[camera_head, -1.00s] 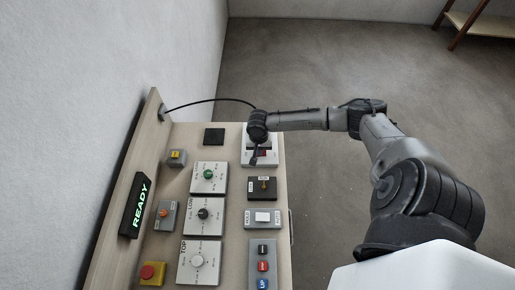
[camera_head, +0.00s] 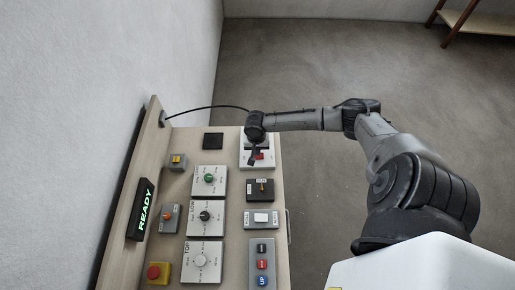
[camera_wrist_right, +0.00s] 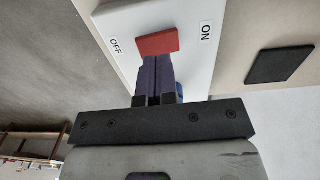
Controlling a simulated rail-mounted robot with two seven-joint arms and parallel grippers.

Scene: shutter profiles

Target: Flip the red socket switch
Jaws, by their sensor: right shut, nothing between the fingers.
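The red socket switch (camera_wrist_right: 157,42) is a red rocker on a white socket plate (camera_wrist_right: 190,28), between the labels OFF and ON, in the right wrist view. In the head view the red switch (camera_head: 259,155) shows just right of my right gripper (camera_head: 253,160), and its plate (camera_head: 247,140) lies at the far right corner of the panel. My right gripper (camera_wrist_right: 158,62) is shut and empty, with its fingertips at the near edge of the rocker. I cannot tell whether they touch it. My left gripper is not in view.
Beside the socket lie a black square (camera_head: 213,140) and a switch on a black plate (camera_head: 260,189). Several dials, a white rocker (camera_head: 262,218), a red emergency button (camera_head: 153,271) and a READY display (camera_head: 144,210) fill the panel. A black cable (camera_head: 210,107) runs behind.

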